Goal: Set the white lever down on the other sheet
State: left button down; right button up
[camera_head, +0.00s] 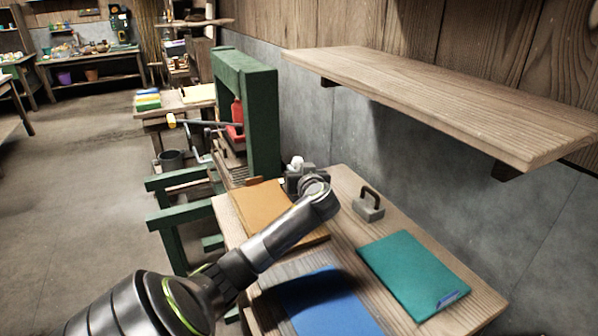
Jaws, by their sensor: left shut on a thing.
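My left gripper (298,178) is at the end of my arm, over the far edge of the table beside the orange sheet. My wrist partly hides its fingers. It is shut on a small white thing (297,161), which seems to be the white lever; only its top shows. An orange-tan sheet (258,203) lies on the near table, partly behind my arm. A blue sheet (325,303) lies at the front and a teal sheet (408,270) at the right. My right gripper is not in view.
A grey block with a handle (368,205) stands on the wooden table (345,236) behind the teal sheet. A green press frame (262,115) stands behind the table. A wooden shelf (450,90) overhangs on the right. Bare wood shows between the sheets.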

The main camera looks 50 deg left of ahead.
pick_arm(q)
jog(key=c, duration=1.1)
grip_release()
jog(key=shift+c, duration=0.2)
jog(key=shift+s+d+r, duration=0.1)
jog(key=shift+d, duration=0.15)
jog(key=p+v, duration=0.5)
jog(key=v, duration=1.2)
jog(key=shift+s+a, duration=0.1)
